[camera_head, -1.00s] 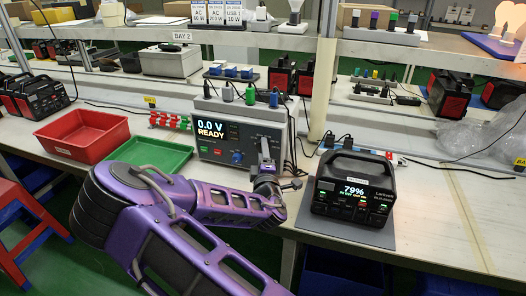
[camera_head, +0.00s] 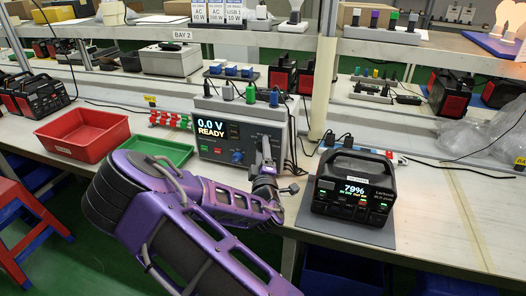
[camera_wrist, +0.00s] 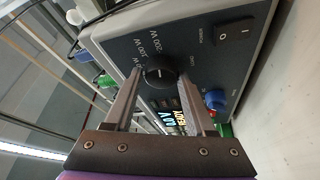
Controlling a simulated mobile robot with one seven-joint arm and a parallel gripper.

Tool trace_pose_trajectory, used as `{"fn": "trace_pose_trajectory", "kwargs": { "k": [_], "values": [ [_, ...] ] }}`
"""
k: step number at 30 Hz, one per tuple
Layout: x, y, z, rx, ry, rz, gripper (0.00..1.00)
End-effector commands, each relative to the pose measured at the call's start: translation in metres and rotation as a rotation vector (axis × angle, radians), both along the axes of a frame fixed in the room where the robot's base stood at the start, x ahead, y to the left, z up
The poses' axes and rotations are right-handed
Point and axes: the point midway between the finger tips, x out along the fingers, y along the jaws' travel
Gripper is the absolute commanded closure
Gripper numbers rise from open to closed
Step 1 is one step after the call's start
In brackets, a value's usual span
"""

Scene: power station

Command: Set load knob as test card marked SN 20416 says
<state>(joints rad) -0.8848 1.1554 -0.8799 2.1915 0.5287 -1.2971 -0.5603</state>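The grey load tester (camera_head: 240,145) stands on the bench, its display reading 0.0 V READY. In the wrist view its black load knob (camera_wrist: 160,72) has a light pointer line and wattage marks such as 100 W and 200 W. My gripper (camera_wrist: 160,78) is open, with one fingertip on each side of the knob; I cannot tell whether they touch it. In the head view my gripper (camera_head: 266,168) is at the tester's right front and hides the knob. The black power station (camera_head: 352,190) shows 79% on a grey mat. I cannot read SN 20416 on any card.
A red tray (camera_head: 83,135) and a green tray (camera_head: 160,150) lie left of the tester.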

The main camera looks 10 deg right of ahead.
Motion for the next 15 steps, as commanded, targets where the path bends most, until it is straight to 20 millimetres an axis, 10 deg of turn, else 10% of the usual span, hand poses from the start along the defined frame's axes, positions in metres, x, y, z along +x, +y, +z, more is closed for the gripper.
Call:
{"fn": "trace_pose_trajectory", "kwargs": {
  "k": [4,15],
  "values": [
    [-0.0004,-0.0003,-0.0004,-0.001,0.002,-0.002,0.20],
    [-0.0070,0.0003,-0.0027,-0.001,0.007,-0.003,0.20]
  ]
}}
